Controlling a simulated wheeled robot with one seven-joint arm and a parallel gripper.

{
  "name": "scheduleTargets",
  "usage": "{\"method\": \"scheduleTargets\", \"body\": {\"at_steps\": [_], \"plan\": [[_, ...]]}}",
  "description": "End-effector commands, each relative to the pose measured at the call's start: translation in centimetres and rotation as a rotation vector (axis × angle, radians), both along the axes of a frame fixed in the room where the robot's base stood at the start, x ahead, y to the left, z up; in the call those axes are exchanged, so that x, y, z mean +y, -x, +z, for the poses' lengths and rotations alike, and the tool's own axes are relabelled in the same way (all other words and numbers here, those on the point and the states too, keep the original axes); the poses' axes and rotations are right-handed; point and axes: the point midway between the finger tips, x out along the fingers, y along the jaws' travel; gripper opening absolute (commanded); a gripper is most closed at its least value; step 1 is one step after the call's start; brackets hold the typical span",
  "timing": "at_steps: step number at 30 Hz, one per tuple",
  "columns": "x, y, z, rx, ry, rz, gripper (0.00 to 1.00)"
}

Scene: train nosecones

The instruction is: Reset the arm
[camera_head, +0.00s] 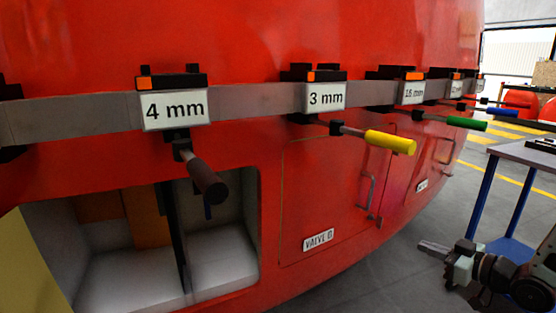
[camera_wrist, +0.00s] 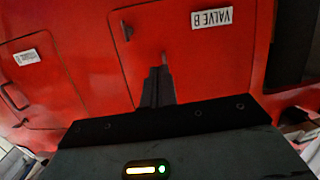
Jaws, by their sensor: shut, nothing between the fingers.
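My gripper (camera_head: 432,247) is at the lower right of the head view, in front of the red train nosecone (camera_head: 390,205) and apart from it. Its fingers are together with nothing between them and point left. In the wrist view my gripper (camera_wrist: 160,72) shows as dark fingers in front of a closed red hatch (camera_wrist: 190,65). The hatch's label, VALVE B, appears upside down there. Part of my arm is cut off by the right edge of the head view.
A grey rail carries tools with labels such as 4 mm (camera_head: 174,109) and 3 mm (camera_head: 325,97); a yellow handle (camera_head: 390,142) sticks out. An open compartment (camera_head: 225,255) is at lower left. A blue-legged table (camera_head: 520,155) stands right, behind my arm. Grey floor lies between.

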Motion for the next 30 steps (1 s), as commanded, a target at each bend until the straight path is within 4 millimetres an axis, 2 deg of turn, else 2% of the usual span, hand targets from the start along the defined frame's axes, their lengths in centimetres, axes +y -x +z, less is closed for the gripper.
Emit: {"method": "scheduleTargets", "body": {"at_steps": [3, 8, 11, 13, 17, 21, 24, 30], "plan": [[2.7, -0.9, 0.5, 0.073, 0.082, 0.009, 0.00], [7.1, -1.0, 1.3, 0.211, 0.219, 0.005, 0.00], [10.8, 0.3, 2.2, 0.331, 0.321, -0.004, 0.00], [13.3, 2.1, 2.9, 0.421, 0.387, -0.014, 0.00], [17.4, 7.3, 4.4, 0.592, 0.495, -0.024, 0.00], [20.6, 14.7, 6.0, 0.774, 0.587, -0.022, 0.00], [22.1, 19.9, 7.0, 0.884, 0.636, -0.010, 0.00], [23.3, 28.7, 8.6, 1.057, 0.712, 0.028, 0.00]]}}
